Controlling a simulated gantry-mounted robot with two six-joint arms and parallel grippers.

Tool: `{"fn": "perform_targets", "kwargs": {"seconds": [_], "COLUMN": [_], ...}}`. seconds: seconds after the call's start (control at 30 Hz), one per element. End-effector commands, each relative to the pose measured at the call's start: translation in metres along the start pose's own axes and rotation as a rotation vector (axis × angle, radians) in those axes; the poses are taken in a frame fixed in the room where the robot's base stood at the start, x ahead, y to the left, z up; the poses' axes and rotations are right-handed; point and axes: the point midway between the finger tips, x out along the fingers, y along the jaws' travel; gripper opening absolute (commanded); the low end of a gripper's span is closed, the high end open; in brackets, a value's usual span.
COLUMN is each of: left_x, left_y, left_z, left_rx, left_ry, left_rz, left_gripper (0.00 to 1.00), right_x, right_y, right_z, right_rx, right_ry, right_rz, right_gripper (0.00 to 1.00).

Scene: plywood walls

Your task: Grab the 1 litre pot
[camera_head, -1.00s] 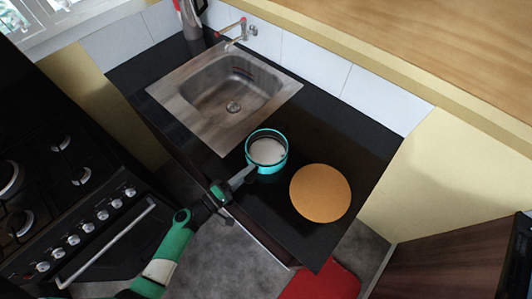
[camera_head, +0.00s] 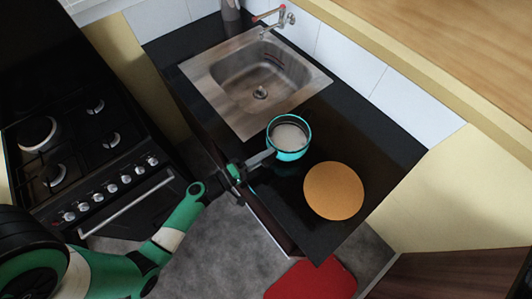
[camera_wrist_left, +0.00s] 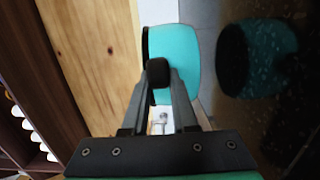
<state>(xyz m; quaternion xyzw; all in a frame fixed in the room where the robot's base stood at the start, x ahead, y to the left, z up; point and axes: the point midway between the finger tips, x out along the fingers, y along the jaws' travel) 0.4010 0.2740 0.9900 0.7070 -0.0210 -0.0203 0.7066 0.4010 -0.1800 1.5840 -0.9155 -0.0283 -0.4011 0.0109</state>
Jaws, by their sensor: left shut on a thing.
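The pot (camera_head: 289,153) is a small teal saucepan with a pale inside and a dark handle. It is upright over the black counter, between the sink and a round board, its handle pointing down-left. My left gripper (camera_head: 240,170) is shut on the handle at the counter's front edge. In the left wrist view the gripper (camera_wrist_left: 158,75) closes on the dark handle, with the teal pot (camera_wrist_left: 173,55) just beyond. The pot's mirror image shows in the glossy counter with a gap between, so the pot seems slightly raised. My right gripper is not in view.
A round orange-brown board (camera_head: 333,190) lies right of the pot on the counter (camera_head: 375,140). A steel sink (camera_head: 262,80) with a tap (camera_head: 283,18) is behind it. A stove (camera_head: 80,150) stands at left. A red mat (camera_head: 312,280) lies on the floor.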

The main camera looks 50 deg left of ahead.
Motion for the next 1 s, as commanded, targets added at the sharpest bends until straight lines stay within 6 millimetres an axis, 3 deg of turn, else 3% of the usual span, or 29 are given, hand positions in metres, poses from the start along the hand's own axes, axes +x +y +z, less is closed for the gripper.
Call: {"fn": "perform_targets", "kwargs": {"seconds": [0.47, 1.0], "left_x": [-0.044, -0.105], "left_y": [0.061, 0.087], "left_z": [0.019, 0.045], "left_rx": [0.0, -0.001], "left_ry": [0.001, 0.002], "left_rz": [0.003, 0.002], "left_gripper": [0.0, 0.0], "right_x": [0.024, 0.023], "right_y": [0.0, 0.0], "right_z": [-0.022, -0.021], "right_rx": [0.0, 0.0], "right_ry": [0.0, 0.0], "right_rz": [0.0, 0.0], "right_gripper": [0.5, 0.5]}}
